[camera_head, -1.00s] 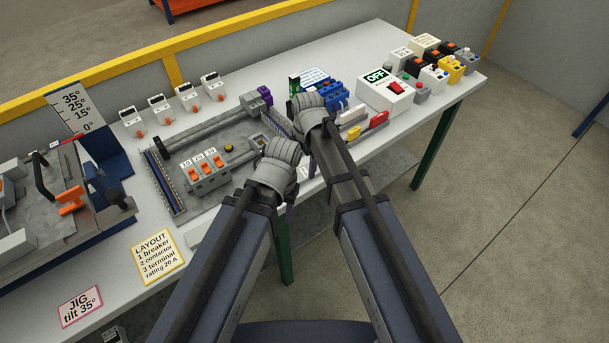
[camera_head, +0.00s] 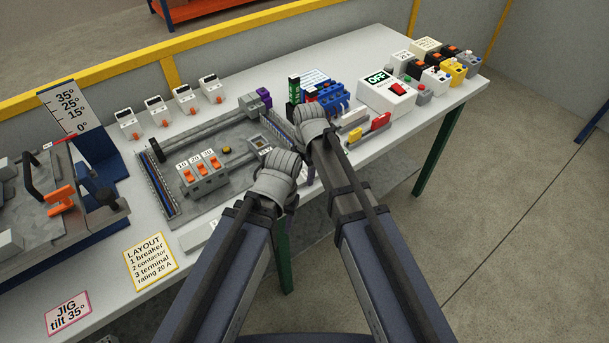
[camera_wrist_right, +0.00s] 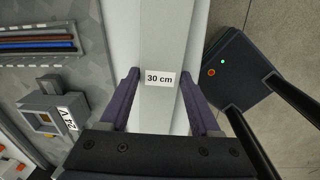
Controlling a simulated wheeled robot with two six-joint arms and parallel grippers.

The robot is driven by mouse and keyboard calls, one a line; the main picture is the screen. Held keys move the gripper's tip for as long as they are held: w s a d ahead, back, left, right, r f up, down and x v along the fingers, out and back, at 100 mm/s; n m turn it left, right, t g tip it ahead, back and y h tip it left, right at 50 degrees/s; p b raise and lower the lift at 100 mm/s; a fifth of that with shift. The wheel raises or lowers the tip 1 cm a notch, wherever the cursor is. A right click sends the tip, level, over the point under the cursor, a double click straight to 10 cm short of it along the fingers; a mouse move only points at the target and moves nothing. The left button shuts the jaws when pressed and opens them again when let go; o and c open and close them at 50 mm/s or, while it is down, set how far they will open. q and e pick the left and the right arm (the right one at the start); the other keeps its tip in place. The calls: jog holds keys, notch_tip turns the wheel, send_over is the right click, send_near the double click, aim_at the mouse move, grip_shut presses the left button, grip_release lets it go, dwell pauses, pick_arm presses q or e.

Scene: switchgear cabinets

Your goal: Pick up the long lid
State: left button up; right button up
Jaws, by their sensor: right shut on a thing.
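The long lid (camera_wrist_right: 165,40) is a pale grey strip with a "30 cm" label. In the right wrist view it runs up between the two dark fingers of my right gripper (camera_wrist_right: 162,82), which is shut on it. In the head view the right gripper (camera_head: 312,122) is over the table's front part, its fingers hidden behind the wrist.
A grey panel (camera_head: 180,207) with rails and orange-switched breakers (camera_head: 203,171) lies on the white table. A tilt jig (camera_head: 100,150) stands left. Blue parts (camera_head: 332,95), an OFF box (camera_head: 388,92) and several small blocks stand right. Floor is open beyond the front edge.

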jog(key=c, duration=0.8)
jog(key=shift+r, duration=0.1)
